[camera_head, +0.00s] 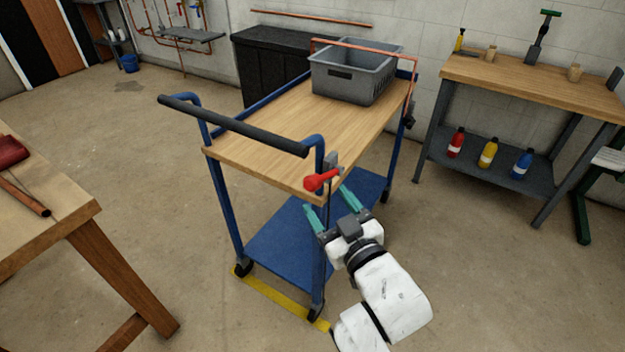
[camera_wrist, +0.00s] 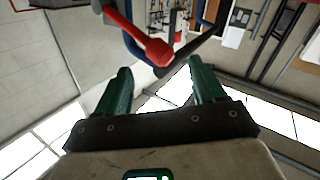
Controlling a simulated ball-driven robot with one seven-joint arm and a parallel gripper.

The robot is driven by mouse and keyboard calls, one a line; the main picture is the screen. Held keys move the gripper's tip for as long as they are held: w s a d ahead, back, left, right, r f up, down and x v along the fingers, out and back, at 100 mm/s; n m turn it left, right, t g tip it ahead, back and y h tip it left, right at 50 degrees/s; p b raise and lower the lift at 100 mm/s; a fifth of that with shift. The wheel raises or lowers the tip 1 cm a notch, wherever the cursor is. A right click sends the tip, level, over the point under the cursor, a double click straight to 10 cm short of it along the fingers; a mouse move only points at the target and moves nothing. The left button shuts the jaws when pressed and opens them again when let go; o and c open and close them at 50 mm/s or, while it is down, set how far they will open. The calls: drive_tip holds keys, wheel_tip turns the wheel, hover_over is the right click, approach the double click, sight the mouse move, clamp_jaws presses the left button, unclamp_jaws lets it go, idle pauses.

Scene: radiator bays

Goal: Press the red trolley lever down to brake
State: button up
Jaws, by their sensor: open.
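The red lever (camera_head: 321,180) is mounted at the near right corner of the trolley, just under the black push handle (camera_head: 232,124). The trolley has a wooden top (camera_head: 290,150), a blue frame and a blue lower shelf (camera_head: 270,240). My gripper (camera_head: 332,203) is open and empty, its two green fingers apart, just below and beside the lever in the head view. In the wrist view the red lever (camera_wrist: 140,38) with its round knob reaches down from the top, beyond the fingertips of my gripper (camera_wrist: 160,80). I cannot tell whether a finger touches the lever.
A grey crate (camera_head: 345,85) sits at the trolley's far end. A yellow floor line (camera_head: 285,303) runs by its near wheels. A workbench (camera_head: 530,85) with coloured bottles below stands right; a wooden table (camera_head: 60,225) stands left. Floor between table and trolley is clear.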

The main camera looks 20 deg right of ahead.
sight(309, 177)
drive_tip(key=w, duration=0.9)
drive_tip(key=shift+w+a, duration=0.1)
drive_tip(key=shift+a, duration=0.1)
drive_tip(key=shift+f, duration=0.15)
clamp_jaws()
